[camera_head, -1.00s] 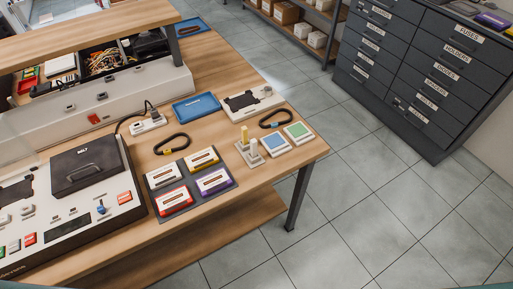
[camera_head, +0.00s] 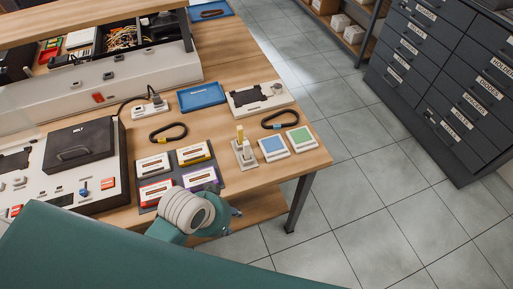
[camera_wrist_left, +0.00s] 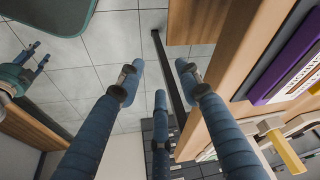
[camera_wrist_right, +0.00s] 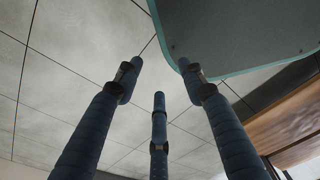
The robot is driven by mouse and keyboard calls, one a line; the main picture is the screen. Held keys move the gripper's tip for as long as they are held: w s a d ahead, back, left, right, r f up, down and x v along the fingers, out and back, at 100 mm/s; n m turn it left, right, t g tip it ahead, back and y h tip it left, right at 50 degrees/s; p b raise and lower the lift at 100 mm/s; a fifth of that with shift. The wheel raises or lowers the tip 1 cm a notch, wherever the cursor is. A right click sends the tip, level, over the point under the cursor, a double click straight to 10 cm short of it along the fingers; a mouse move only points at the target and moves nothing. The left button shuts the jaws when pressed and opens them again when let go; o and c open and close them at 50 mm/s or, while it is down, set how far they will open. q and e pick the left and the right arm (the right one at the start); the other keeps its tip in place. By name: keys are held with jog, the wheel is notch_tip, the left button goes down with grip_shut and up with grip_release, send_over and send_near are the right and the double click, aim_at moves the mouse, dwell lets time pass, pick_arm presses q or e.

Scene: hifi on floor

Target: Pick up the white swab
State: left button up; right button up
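A small pale holder (camera_head: 245,160) stands near the right end of the workbench. A yellow swab (camera_head: 240,134) and a white swab (camera_head: 247,149) stand upright in it, close together. The left wrist view shows the yellow swab (camera_wrist_left: 284,150) at the lower right, with pale parts beside it. My left gripper (camera_head: 234,212) is at the bench's front edge, in front of the holder and apart from it, partly hidden by its wrist. In its wrist view its fingers (camera_wrist_left: 158,75) are spread and empty. My right gripper (camera_wrist_right: 160,75) is open and empty over the floor.
Several cassettes (camera_head: 155,163) lie on a dark mat left of the holder. Blue (camera_head: 272,148) and green (camera_head: 300,138) square pads lie to its right. Black looped cables (camera_head: 168,132), a blue tray (camera_head: 202,97) and a device (camera_head: 75,150) occupy the bench. Floor is clear at right.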

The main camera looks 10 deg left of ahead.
pick_arm(q)
jog(key=w+d+r+m+h, duration=0.2)
jog(key=w+d+r+m, duration=0.3)
jog(key=w+d+m, duration=0.25)
jog(key=m+g+y, duration=0.4)
jog(key=m, duration=1.3)
send_near(246, 143)
jog(key=shift+s, duration=0.15)
notch_tip(246, 143, down, 5)
jog(key=shift+f+p, duration=0.1)
jog(key=shift+p, duration=0.35)
jog(key=shift+f+p, duration=0.35)
jog(key=shift+f, duration=0.3)
notch_tip(246, 143, down, 4)
jog(key=shift+a+f+p, duration=0.1)
jog(key=shift+a+p, duration=0.05)
jog(key=shift+p, duration=0.4)
grip_shut()
pick_arm(e)
jog(key=r, duration=0.1)
jog(key=d, duration=0.1)
jog(key=r, duration=0.1)
jog(key=shift+w+d+r, duration=0.15)
jog(key=shift+w+r, duration=0.15)
jog(key=shift+r, duration=0.05)
